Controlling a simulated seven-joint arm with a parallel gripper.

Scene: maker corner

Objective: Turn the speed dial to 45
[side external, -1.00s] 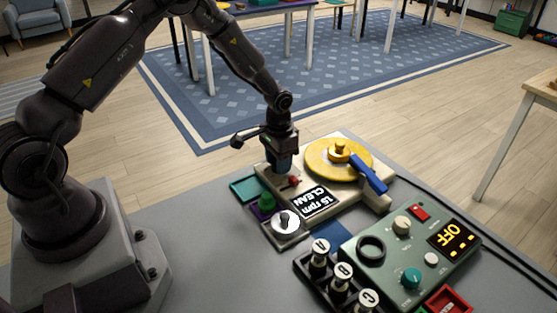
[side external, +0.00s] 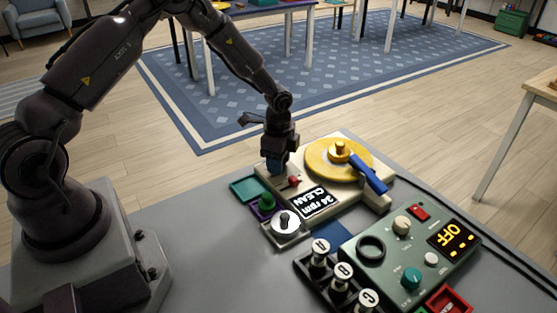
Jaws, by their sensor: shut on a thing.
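My gripper (side external: 276,168) points down at the left corner of a cream turntable unit (side external: 320,181). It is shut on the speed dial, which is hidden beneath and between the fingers. A black display (side external: 314,201) on the unit, upside down in this view, reads "24 rpm CLEAN". A small red knob (side external: 294,181) sits between my gripper and the display. A yellow disc (side external: 338,160) with a yellow knob and a blue arm (side external: 369,177) lie on the unit to the right.
In front of the unit are a teal tray (side external: 246,187), a green knob (side external: 266,201) on purple and a white dial (side external: 286,223). A green control box (side external: 398,262) showing "OFF" stands at right, beside a black rack of labelled cylinders (side external: 341,274).

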